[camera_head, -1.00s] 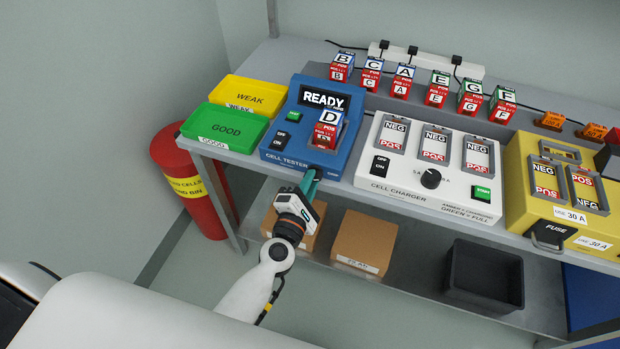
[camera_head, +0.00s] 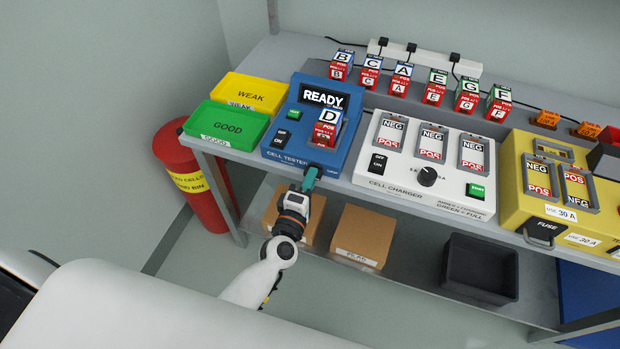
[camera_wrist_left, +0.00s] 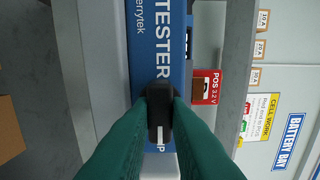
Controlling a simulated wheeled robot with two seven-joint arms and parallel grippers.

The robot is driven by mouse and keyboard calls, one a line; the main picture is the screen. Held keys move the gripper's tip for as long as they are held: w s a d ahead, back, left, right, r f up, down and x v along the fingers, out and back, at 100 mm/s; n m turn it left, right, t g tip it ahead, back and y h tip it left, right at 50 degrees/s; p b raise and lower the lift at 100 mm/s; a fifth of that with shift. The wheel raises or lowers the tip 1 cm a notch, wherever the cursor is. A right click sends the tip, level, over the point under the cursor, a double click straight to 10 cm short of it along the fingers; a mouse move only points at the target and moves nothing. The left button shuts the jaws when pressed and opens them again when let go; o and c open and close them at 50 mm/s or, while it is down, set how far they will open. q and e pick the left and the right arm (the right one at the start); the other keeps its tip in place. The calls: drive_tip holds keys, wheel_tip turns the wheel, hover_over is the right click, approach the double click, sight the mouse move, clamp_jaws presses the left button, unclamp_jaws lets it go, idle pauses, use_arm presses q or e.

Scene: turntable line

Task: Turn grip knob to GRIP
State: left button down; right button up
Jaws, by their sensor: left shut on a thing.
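The blue cell tester (camera_head: 291,153) stands on the bench and its screen reads READY. Cell D (camera_head: 325,130) sits in its bay; its red POS 3.2 V end shows in the left wrist view (camera_wrist_left: 207,87). My left gripper (camera_head: 310,178) is at the tester's front edge. In the left wrist view its teal fingers are shut on the black grip knob (camera_wrist_left: 160,108). The knob's white mark (camera_wrist_left: 160,134) points down the picture, toward a label partly hidden by the fingers; only its last letters, seemingly "IP", show. In the head view the gripper hides the knob.
Right of the tester is the white cell charger (camera_head: 400,190) with its own black knob (camera_head: 427,176). Green (camera_head: 222,140) and yellow (camera_head: 262,84) trays are at left. Several lettered cells (camera_head: 405,78) stand behind. A red bin (camera_head: 180,160) is on the floor.

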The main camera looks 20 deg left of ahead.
use_arm(q)
drive_tip(key=c, duration=1.4)
unclamp_jaws()
drive_tip(key=shift+f, duration=0.1)
